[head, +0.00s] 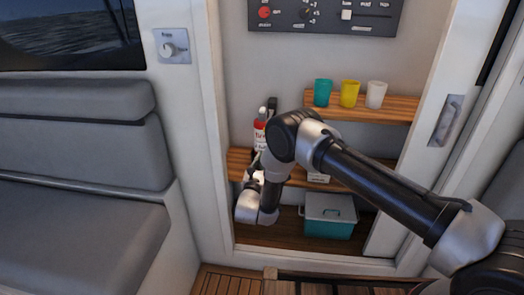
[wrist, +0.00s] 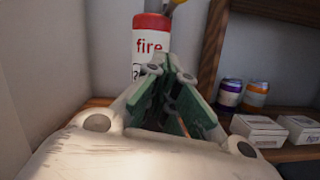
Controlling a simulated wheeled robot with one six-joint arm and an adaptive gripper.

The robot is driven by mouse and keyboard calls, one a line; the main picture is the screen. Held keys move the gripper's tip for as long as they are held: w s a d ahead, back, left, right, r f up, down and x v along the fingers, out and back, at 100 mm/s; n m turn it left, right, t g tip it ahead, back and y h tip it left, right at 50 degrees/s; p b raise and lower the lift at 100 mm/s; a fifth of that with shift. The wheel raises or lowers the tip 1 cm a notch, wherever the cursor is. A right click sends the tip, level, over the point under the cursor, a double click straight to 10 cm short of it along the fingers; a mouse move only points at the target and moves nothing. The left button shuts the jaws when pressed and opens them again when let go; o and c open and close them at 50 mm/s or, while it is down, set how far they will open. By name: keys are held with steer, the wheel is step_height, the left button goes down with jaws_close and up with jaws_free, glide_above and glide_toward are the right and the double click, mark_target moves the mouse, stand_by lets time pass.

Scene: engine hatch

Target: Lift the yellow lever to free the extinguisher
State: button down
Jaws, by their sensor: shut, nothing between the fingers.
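The red fire extinguisher (head: 259,139) with a white label stands upright on the middle shelf at the left in the head view. It also shows in the wrist view (wrist: 149,40), straight past my fingertips, with its top cut off. A small yellow piece (wrist: 177,3) at the top edge there, beside the extinguisher's upper part, looks like the lever; most of it is out of frame. My gripper (wrist: 166,62) is shut and empty, its green-padded fingers in front of the extinguisher's lower body. I cannot tell whether they touch it. In the head view my arm hides much of the gripper.
Two small cans (wrist: 241,95) and white boxes (wrist: 258,130) sit to the right on the shelf. Teal (head: 323,93), yellow (head: 349,93) and white (head: 375,95) cups stand on the upper shelf. A teal box (head: 329,217) is below. The hatch frame (head: 212,130) closes in at the left.

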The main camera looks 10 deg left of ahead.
steer(key=w+d+r, duration=0.1)
steer(key=w+r, duration=0.5)
steer(key=w, duration=0.2)
steer(key=shift+d, duration=0.25)
steer(key=shift+w+r, duration=0.1)
